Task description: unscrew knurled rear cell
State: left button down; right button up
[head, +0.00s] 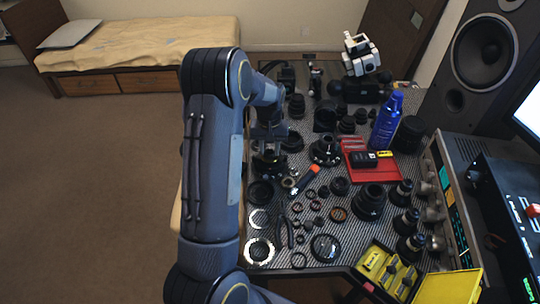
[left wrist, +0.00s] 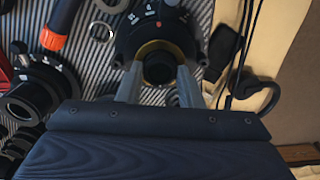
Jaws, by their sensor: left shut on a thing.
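A dark lens barrel (head: 268,166) stands at the left side of the striped mat, partly hidden under my left gripper (head: 269,146). In the left wrist view the lens barrel (left wrist: 160,25) has white markings and a red dot. Its dark round rear cell (left wrist: 158,69), with a brass-coloured ring beside it, faces the camera. The two grey fingers of my left gripper (left wrist: 158,82) are on either side of this cell, shut on it. The knurling cannot be made out. My right gripper is not in view.
The striped mat (head: 322,258) is crowded with several lens parts and rings. An orange-handled tool (head: 304,180) lies right of the lens. A red tray (head: 368,172), a blue bottle (head: 386,122) and a yellow case (head: 449,287) are further right. A thin metal ring (left wrist: 101,31) lies near the lens.

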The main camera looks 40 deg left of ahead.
aim_at(270, 152)
pick_arm(q)
jog(key=shift+r+p, duration=2.05)
jog(key=shift+r, duration=0.95)
